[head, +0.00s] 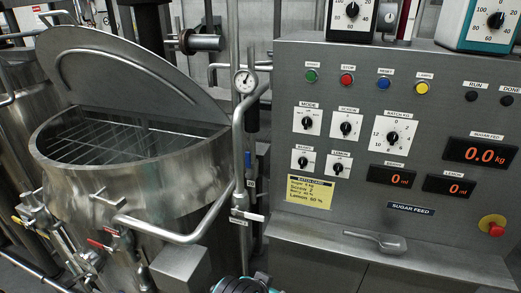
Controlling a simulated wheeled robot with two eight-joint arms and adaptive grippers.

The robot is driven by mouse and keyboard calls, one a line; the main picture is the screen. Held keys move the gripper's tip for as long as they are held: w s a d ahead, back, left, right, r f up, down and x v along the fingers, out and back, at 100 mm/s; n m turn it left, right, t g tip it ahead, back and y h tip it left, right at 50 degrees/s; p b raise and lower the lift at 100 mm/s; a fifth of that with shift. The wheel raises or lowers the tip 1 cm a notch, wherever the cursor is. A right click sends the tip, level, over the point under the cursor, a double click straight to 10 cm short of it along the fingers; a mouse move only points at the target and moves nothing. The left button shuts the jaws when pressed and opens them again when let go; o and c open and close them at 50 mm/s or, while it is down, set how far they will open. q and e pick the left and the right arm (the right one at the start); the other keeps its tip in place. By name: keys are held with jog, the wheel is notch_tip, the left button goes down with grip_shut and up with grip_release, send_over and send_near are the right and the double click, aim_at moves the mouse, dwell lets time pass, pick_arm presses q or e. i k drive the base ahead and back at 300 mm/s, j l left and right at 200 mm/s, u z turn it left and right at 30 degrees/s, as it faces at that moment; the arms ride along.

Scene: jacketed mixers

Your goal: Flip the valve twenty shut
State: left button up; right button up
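Neither of my grippers shows in the head view.
The mixer's round lid (120,70) stands raised over a grid. A curved rail (185,237) passes in front of the mixer. The grey panel (440,120) has knobs, buttons, displays and a red stop knob (492,224). A scoop (377,241) lies on its ledge.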

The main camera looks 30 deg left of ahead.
aim_at(248, 160)
jog(key=j+u, duration=0.1)
jog(key=u, duration=1.15)
jog(key=k+j, duration=0.05)
